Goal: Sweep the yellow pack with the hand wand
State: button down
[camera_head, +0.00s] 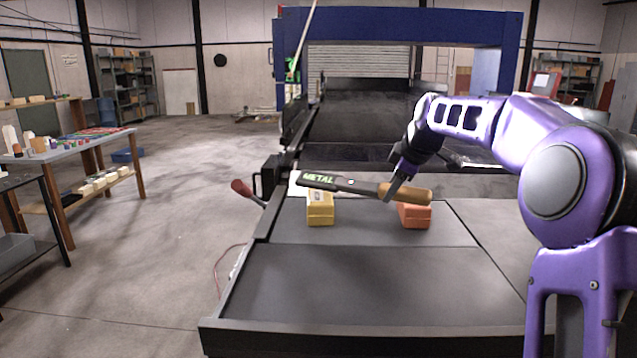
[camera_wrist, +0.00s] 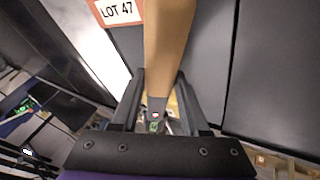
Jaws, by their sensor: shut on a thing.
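The hand wand (camera_head: 345,185) is dark with green "METAL" lettering and a tan handle (camera_head: 415,194). My gripper (camera_head: 394,188) is shut on the handle, close to where it meets the dark part. In the wrist view, the handle (camera_wrist: 168,40) runs between my fingers (camera_wrist: 160,100). The yellow pack (camera_head: 320,214) sits on the belt at the left. The wand's dark end extends left across the picture over the pack's top, partly covering it; I cannot tell whether they touch. The wand slants slightly, its left end higher.
A "LOT 47" label (camera_wrist: 118,10) shows in the wrist view. The near belt (camera_head: 370,285) is clear. A blue detector arch (camera_head: 400,20) stands behind. A red-knobbed lever (camera_head: 241,188) juts out left.

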jog(key=shift+r, duration=2.55)
